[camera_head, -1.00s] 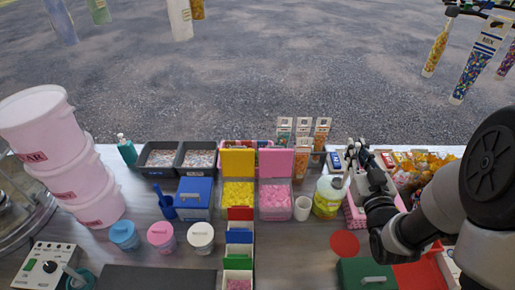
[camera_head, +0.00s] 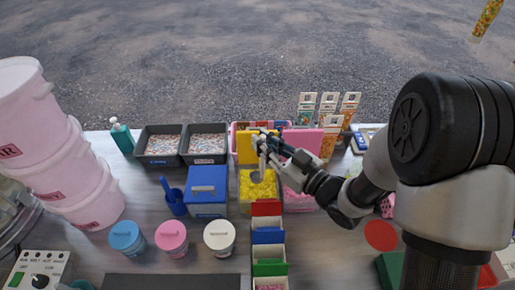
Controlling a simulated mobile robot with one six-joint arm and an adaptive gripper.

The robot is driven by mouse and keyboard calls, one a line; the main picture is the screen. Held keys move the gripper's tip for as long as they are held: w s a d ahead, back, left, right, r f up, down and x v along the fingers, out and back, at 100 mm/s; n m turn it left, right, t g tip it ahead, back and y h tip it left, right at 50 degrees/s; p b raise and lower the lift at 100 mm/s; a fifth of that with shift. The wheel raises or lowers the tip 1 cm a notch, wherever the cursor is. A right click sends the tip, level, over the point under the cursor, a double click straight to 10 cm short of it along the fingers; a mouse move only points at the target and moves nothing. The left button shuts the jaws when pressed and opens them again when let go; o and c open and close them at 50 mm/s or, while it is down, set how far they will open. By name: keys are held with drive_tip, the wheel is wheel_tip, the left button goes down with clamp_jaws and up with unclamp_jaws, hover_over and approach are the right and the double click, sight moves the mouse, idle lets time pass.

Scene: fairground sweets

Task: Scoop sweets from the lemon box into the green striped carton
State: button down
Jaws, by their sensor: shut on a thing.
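The lemon box (camera_head: 243,208) is a clear bin of yellow sweets (camera_head: 262,189), with its yellow lid (camera_head: 244,148) raised behind it. My gripper (camera_head: 262,148) is over the back of this box, shut on a slim grey scoop (camera_head: 257,176) that hangs down over the yellow sweets. Whether the scoop touches the sweets or holds any, I cannot tell.
A bin of pink sweets (camera_head: 299,203) stands right of the lemon box, partly behind my arm. Three lidded tubs (camera_head: 171,236) are front left. Pink buckets (camera_head: 70,175) stack at far left.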

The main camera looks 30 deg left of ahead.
drive_tip(key=shift+a+f, duration=0.2)
drive_tip(key=shift+f, duration=0.15)
drive_tip(key=shift+d+f+b, duration=0.2)
drive_tip(key=shift+f+b, duration=0.15)
drive_tip(key=shift+f, duration=0.1)
drive_tip(key=shift+a+f+b, duration=0.1)
drive_tip(key=shift+f+b, duration=0.7)
drive_tip(key=shift+f, duration=0.65)
drive_tip(key=shift+f+b, duration=2.25)
drive_tip(key=shift+f, duration=0.05)
wheel_tip(320, 180, up, 8)
drive_tip(key=p, duration=0.5)
drive_tip(key=shift+d+r, duration=0.15)
drive_tip(key=shift+d, duration=0.1)
